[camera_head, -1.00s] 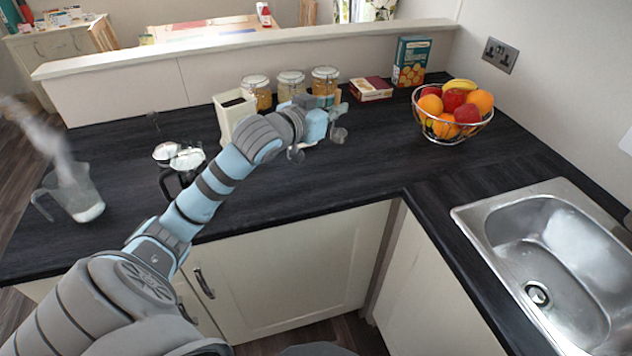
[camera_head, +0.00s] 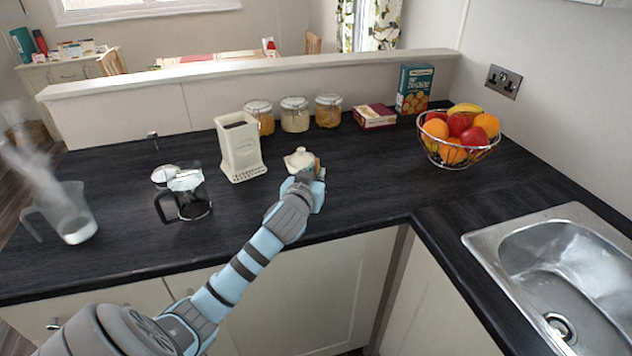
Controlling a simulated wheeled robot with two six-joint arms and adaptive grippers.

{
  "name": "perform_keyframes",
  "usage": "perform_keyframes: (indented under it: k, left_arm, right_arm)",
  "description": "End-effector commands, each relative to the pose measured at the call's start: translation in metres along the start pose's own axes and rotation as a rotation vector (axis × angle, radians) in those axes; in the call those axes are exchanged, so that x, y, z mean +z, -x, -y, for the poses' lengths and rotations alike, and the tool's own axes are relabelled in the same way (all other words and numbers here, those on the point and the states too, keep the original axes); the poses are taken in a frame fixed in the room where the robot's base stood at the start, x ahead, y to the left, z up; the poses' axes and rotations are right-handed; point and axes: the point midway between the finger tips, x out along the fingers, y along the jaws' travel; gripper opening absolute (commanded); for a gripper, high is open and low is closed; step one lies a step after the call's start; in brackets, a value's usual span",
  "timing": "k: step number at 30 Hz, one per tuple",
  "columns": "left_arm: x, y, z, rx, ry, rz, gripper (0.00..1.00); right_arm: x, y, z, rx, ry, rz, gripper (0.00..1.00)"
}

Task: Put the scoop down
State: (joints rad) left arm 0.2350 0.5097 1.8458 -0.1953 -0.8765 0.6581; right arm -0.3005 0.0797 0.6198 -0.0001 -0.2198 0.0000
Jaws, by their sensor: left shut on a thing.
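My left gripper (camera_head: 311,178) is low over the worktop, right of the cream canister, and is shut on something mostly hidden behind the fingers. A small brown piece (camera_head: 317,166) shows at the fingertips; it looks like part of the scoop, but I cannot make out its whole shape or whether it touches the worktop. A cream lid with a knob (camera_head: 299,158) lies on the worktop just behind and left of the gripper. The open cream canister (camera_head: 240,150) stands upright to the left, with dark contents at its top. My right gripper is not in view.
A French press (camera_head: 188,197) and a steaming clear jug (camera_head: 64,218) stand left. Glass jars (camera_head: 294,115), a small box (camera_head: 374,116) and a tall box (camera_head: 414,90) line the back. A fruit bowl (camera_head: 455,150) and sink (camera_head: 548,255) are right. The worktop between gripper and bowl is clear.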

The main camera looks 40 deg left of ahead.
Motion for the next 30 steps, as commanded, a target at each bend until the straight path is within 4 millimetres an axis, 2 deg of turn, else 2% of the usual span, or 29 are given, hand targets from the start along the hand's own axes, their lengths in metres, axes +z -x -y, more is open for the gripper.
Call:
perform_keyframes:
  k: [2, 10, 11, 14, 24, 26, 30]
  left_arm:
    - [0.009, -0.002, 0.0, 0.001, 0.0, -0.001, 0.0]
    - [0.009, -0.002, 0.0, 0.001, 0.0, -0.001, 0.0]
    - [0.009, -0.002, 0.0, 0.001, 0.0, -0.001, 0.12]
    - [0.009, -0.002, 0.0, 0.001, 0.0, -0.001, 0.28]
    - [0.006, -0.001, 0.0, 0.001, 0.0, -0.002, 0.28]
    - [0.007, 0.005, 0.0, 0.002, -0.002, -0.002, 0.28]
    - [0.006, 0.031, -0.001, 0.003, -0.002, -0.001, 0.28]
  right_arm:
    - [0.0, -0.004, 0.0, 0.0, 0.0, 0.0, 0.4]
    - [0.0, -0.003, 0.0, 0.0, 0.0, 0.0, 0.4]
    - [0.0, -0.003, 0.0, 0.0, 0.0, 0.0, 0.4]
    - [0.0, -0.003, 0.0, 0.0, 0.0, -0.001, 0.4]
    - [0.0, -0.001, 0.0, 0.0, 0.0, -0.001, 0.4]
    - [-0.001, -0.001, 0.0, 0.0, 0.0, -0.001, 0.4]
    - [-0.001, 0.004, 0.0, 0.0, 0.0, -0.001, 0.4]
